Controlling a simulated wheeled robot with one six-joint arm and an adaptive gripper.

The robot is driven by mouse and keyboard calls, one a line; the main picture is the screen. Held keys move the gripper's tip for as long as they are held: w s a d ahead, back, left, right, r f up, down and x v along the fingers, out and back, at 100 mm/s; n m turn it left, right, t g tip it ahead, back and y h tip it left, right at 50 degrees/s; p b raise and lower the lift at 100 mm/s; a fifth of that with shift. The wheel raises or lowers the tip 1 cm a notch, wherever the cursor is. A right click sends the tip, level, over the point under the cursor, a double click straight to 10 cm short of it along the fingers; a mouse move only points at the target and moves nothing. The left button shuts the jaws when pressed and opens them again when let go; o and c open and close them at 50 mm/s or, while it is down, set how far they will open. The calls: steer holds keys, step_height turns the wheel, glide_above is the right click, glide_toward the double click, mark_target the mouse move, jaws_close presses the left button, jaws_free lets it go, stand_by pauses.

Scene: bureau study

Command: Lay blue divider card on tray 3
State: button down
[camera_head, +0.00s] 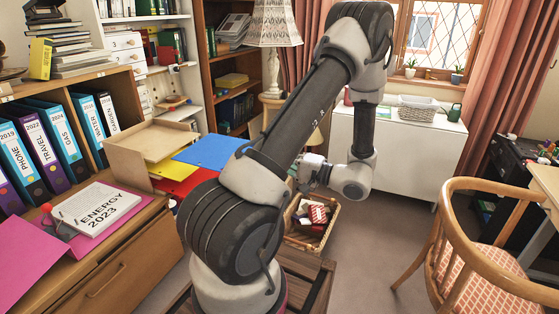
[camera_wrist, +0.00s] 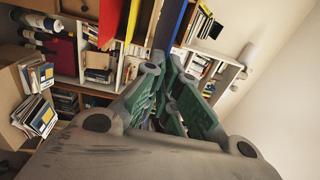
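The blue divider card (camera_head: 208,150) lies roughly flat at the right of the tan tray stack (camera_head: 128,166), above a yellow card (camera_head: 172,166) and a red card (camera_head: 193,185). No tray number is readable, so I cannot tell which is tray 3. My gripper shows only partly in the head view, behind my arm. In the wrist view my gripper (camera_wrist: 166,75) has its fingertips close together at the near end of the blue card (camera_wrist: 173,22). It appears shut on that card's edge, though the contact is partly hidden.
Ring binders (camera_head: 62,140) stand left of the stack. A white "Energy 2023" book (camera_head: 98,208) lies on a pink folder on the cabinet (camera_head: 130,262). A basket (camera_head: 312,222) stands on the floor below my wrist. A wooden chair (camera_head: 480,235) stands at right.

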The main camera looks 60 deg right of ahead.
mark_target(196, 145)
steer(key=w, duration=1)
steer(key=w+a, duration=0.1)
steer(key=w, duration=0.9)
steer(key=w+a, duration=0.1)
steer(key=w, duration=0.9)
steer(key=shift+w+a, duration=0.2)
steer(key=shift+w, duration=0.1)
steer(key=shift+f, duration=0.5)
steer(key=c, duration=1.7)
jaws_free()
steer(key=shift+c, duration=0.2)
steer(key=shift+o, duration=0.4)
steer(key=o, duration=0.5)
steer(key=shift+s, duration=0.1)
steer(key=shift+s+d+f, duration=0.1)
steer(key=shift+s+d, duration=0.05)
steer(key=shift+s, duration=1.85)
steer(key=shift+s+d+f, duration=0.1)
steer(key=shift+s, duration=1.9)
